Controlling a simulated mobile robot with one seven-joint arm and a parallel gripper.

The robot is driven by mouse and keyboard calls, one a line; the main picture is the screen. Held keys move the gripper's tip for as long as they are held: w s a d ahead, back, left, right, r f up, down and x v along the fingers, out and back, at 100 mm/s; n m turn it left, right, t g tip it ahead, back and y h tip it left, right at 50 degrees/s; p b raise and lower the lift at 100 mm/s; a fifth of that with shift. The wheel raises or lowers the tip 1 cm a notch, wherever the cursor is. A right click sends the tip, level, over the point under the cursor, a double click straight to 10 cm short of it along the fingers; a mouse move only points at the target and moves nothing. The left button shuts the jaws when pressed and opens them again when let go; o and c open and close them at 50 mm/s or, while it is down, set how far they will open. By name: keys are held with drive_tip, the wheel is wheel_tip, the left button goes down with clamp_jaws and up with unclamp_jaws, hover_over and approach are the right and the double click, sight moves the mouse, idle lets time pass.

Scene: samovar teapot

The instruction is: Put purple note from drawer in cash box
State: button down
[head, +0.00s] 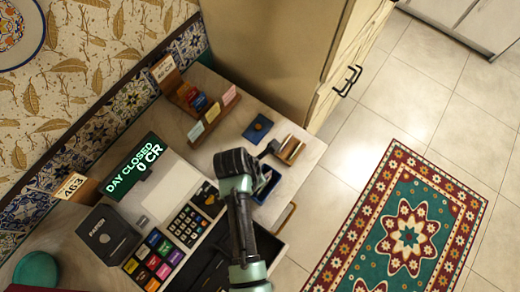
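My arm reaches up over the counter, and its dark end, my gripper (269,149), is near the counter's right side. It is small and seen from above, so I cannot tell whether its fingers are open or hold anything. A small dark blue open box (266,186), possibly the cash box, stands just below and partly behind my arm. A dark open drawer (203,262) shows below the register, partly covered by my arm. I cannot make out a purple note.
The register's green display (136,167) reads "DAY CLOSED 0 CR". A dark blue flat piece (258,128) and a brass-and-wood holder (291,149) lie near my gripper. A wooden card rack (214,115) stands behind. A tall cabinet (275,50) bounds the back; open floor and a rug (408,235) lie right.

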drive_tip(key=c, duration=1.6)
unclamp_jaws()
drive_tip(key=c, duration=1)
unclamp_jaws()
drive_tip(key=shift+o, duration=0.2)
drive_tip(key=o, duration=0.4)
drive_tip(key=shift+c, duration=0.2)
drive_tip(key=shift+r, duration=0.1)
wheel_tip(320, 180, up, 7)
drive_tip(key=p, duration=0.8)
